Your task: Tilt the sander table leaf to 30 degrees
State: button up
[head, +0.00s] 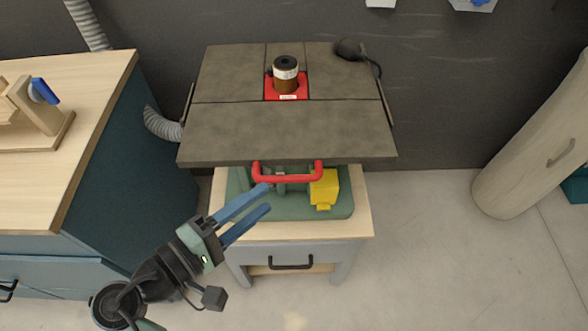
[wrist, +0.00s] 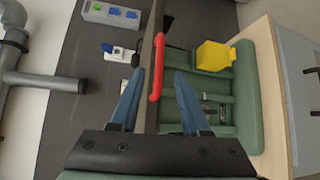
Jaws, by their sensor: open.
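The sander table has a grey-brown leaf (head: 290,133) at the front, which looks about level with the section behind it. A red handle (head: 287,178) is fixed at the leaf's front edge. My gripper (head: 268,199) has blue fingers, open, just below and left of the handle's middle. In the wrist view my gripper (wrist: 160,72) is open, and the red handle (wrist: 157,68) shows between the fingertips, with a gap to the right finger. The leaf shows edge-on there as a dark strip (wrist: 147,75). Whether a finger touches the handle I cannot tell.
A sanding spindle (head: 286,75) stands in a red insert on the table. A yellow block (head: 323,188) sits on the green base below the handle. A workbench (head: 60,140) stands left, and a pale cylinder (head: 530,140) right.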

aim_at(290, 176)
jog(key=x, duration=0.8)
jog(key=shift+w+d, duration=0.1)
grip_shut()
dwell(1.2)
